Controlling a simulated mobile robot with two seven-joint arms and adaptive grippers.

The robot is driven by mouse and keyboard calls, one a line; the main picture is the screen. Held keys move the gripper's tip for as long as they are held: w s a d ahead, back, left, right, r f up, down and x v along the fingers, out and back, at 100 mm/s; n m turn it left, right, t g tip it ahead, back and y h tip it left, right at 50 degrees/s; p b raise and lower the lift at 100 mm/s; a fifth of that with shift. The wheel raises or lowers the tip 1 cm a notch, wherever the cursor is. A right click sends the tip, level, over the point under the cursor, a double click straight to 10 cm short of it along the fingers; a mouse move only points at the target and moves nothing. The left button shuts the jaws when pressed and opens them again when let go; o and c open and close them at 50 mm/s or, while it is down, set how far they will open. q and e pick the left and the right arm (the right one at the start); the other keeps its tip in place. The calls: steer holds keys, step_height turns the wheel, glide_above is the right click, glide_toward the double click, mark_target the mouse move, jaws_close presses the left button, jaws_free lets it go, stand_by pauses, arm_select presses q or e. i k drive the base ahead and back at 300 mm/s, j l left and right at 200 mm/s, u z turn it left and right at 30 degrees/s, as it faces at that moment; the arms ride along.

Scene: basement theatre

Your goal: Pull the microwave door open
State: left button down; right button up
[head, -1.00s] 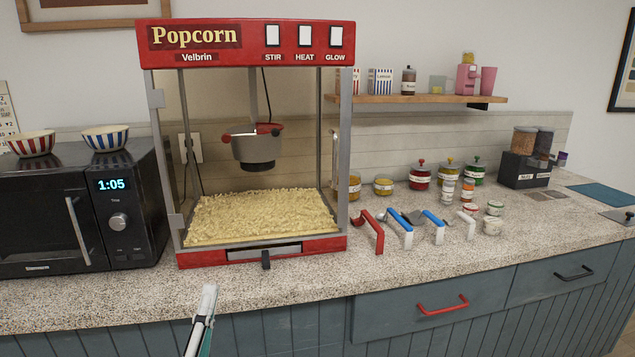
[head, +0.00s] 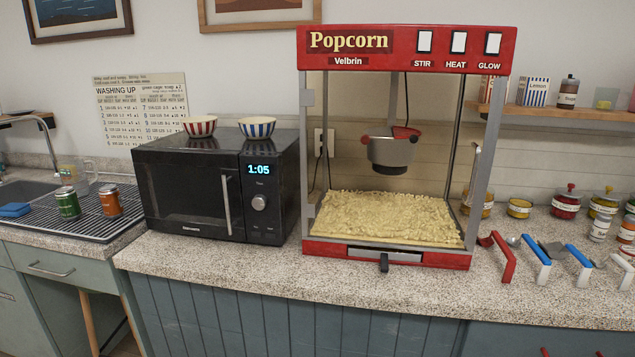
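The black microwave (head: 220,190) stands on the speckled counter, left of the popcorn machine. Its door (head: 185,195) is shut. A silver upright handle (head: 226,205) runs along the door's right side. To the right of the door is the control panel with a lit 1:05 display (head: 259,170) and a round knob (head: 259,202). Neither of my grippers shows in the head view now.
A red-striped bowl (head: 200,126) and a blue-striped bowl (head: 257,128) sit on top of the microwave. The red popcorn machine (head: 408,258) stands close on its right. A drying rack (head: 85,218) with two cans is on the left. The counter strip (head: 215,262) before the microwave is clear.

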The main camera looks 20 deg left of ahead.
mark_target(196, 192)
steer(key=u, duration=1.55)
